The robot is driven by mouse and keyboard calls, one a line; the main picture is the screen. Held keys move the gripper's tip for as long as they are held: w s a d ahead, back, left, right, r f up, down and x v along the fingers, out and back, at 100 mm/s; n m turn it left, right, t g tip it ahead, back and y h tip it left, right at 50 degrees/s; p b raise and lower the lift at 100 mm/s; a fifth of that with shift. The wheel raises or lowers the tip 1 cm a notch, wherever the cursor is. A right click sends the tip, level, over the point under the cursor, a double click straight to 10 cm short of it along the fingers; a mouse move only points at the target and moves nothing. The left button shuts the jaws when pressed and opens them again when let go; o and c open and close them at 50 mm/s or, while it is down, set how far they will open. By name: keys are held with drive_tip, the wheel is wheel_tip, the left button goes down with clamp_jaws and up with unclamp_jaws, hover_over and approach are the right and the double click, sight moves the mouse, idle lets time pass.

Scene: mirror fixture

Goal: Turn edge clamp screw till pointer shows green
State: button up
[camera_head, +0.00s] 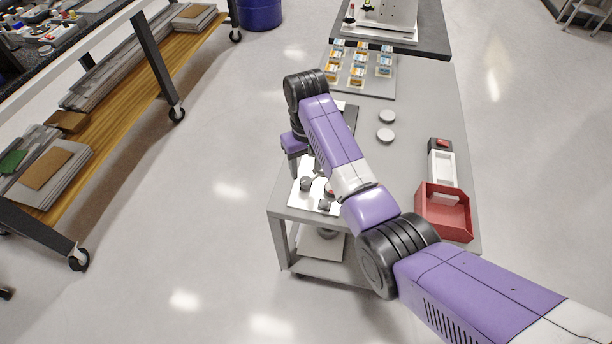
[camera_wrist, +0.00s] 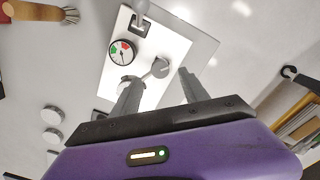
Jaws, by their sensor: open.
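A white fixture plate (camera_wrist: 172,47) lies at the top middle of the wrist view. It carries a round dial (camera_wrist: 122,51) with green and red sectors; the pointer is too small to read surely. A round grey knob (camera_wrist: 160,67) on a stem stands beside the dial, and another grey knob (camera_wrist: 130,83) is partly behind my left finger. I cannot tell which is the edge clamp screw. My gripper (camera_wrist: 159,76) is open, its fingertips in picture either side of the first knob; contact is unclear. In the head view, my arm partly covers the plate (camera_head: 300,200).
The grey table (camera_head: 430,110) holds a red bin (camera_head: 447,212), a white tray (camera_head: 441,168), two grey discs (camera_head: 386,135) and a board of small packets (camera_head: 375,90). A wooden-handled brush (camera_wrist: 35,12) shows in the wrist view. A shelf cart (camera_head: 130,75) stands left across clear floor.

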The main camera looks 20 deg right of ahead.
sight(306, 180)
drive_tip(key=shift+f, duration=2.6)
clamp_jaws()
